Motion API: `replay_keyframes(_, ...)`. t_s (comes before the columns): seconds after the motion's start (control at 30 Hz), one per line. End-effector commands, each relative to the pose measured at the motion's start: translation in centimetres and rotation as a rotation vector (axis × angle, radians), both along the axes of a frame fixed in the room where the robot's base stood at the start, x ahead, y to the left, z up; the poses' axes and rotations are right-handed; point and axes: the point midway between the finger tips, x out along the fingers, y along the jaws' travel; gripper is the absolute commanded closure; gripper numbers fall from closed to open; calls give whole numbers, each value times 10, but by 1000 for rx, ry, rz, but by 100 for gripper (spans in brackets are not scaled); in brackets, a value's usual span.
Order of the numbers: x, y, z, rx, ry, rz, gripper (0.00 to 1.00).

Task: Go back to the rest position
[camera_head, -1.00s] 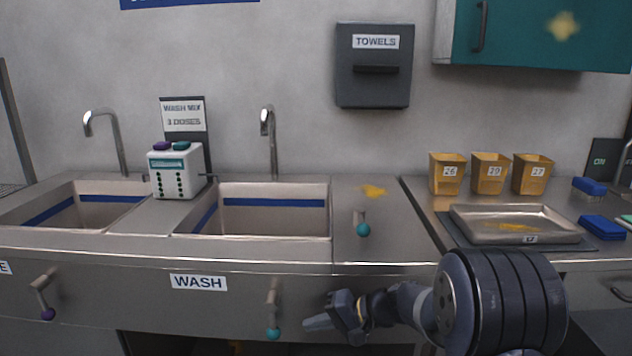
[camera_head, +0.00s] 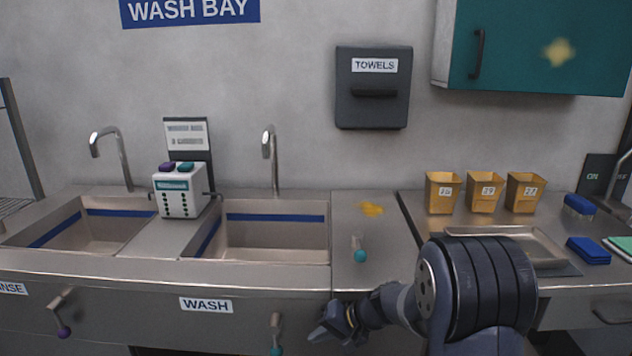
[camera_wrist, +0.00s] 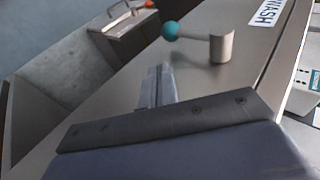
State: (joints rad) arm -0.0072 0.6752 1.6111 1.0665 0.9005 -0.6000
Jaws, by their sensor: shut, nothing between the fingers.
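My gripper (camera_head: 322,334) is in front of the sink counter, low in the head view, just right of the teal-knobbed lever (camera_head: 276,338) under the WASH basin. It is shut and empty. In the wrist view my gripper (camera_wrist: 158,75) points toward the counter's front panel, and the teal-knobbed lever (camera_wrist: 220,47) lies beyond it to the upper right. The fingers appear apart from the lever.
The WASH basin (camera_head: 270,258) and a second basin (camera_head: 45,265) are set in the steel counter. A steel tray (camera_head: 520,235) lies behind my arm, with several tan bins (camera_head: 442,198) behind it. A purple-knobbed lever (camera_head: 60,308) sticks out at left. A towel dispenser (camera_head: 372,110) hangs above.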

Motion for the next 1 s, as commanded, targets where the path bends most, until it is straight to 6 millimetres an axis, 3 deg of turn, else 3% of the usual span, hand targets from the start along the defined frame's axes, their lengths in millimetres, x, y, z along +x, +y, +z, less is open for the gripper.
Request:
replay_keyframes(0.6, -1, -1, 21, -147, 6, 1, 100)
replay_keyframes(1.0, 0, 0, 22, -200, 8, 0, 100)
